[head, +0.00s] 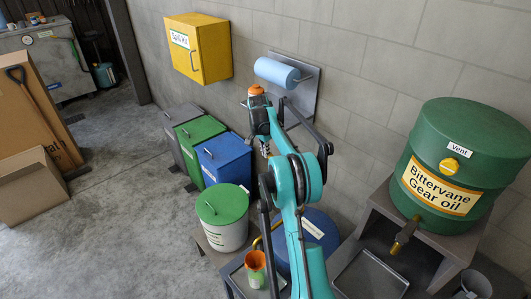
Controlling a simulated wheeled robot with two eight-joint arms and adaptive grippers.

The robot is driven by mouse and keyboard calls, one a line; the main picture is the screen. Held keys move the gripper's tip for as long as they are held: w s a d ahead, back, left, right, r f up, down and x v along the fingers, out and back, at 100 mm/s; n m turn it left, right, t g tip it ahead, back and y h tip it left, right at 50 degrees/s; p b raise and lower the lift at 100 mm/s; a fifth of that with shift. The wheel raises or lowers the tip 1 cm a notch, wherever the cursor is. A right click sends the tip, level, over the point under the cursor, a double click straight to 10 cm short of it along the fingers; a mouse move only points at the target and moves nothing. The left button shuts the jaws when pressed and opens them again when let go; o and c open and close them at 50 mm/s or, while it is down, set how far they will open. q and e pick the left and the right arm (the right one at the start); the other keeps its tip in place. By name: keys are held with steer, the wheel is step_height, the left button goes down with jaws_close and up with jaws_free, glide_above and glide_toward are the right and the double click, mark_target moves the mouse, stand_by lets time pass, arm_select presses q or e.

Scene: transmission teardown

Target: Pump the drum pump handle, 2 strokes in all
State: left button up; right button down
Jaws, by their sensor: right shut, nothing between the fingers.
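A blue drum (328,247) with a white label stands low in the middle of the head view, partly hidden behind my right arm. A yellowish bent pipe (273,229) shows at its left edge. An orange and green jug (256,270) stands below the pipe. The pump body is hidden by my arm, and I cannot pick out its handle with certainty among the dark bars there. My right gripper (265,151) is shut and empty, small in the picture, above and left of the drum. I cannot tell whether it touches anything. My left gripper is not in view.
A green oil drum (458,165) with a brass tap sits on a grey stand (400,218) at right. A white bucket with a green lid (222,217), several bins (223,158), a yellow cabinet (199,48) and a blue paper roll (277,73) line the wall.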

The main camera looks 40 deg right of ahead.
steer(key=shift+s, duration=0.1)
steer(key=s+r+t+b, duration=0.3)
steer(key=s+r+b, duration=0.3)
steer(key=r, duration=0.5)
steer(key=shift+s+d+t, duration=0.15)
steer(key=shift+s+t, duration=0.25)
steer(key=shift+s, duration=0.8)
steer(key=b+x, duration=0.2)
steer(key=x, duration=0.5)
steer(key=b+x, duration=0.3)
steer(key=x, duration=0.4)
steer(key=shift+w, duration=0.1)
steer(key=shift+f, duration=0.1)
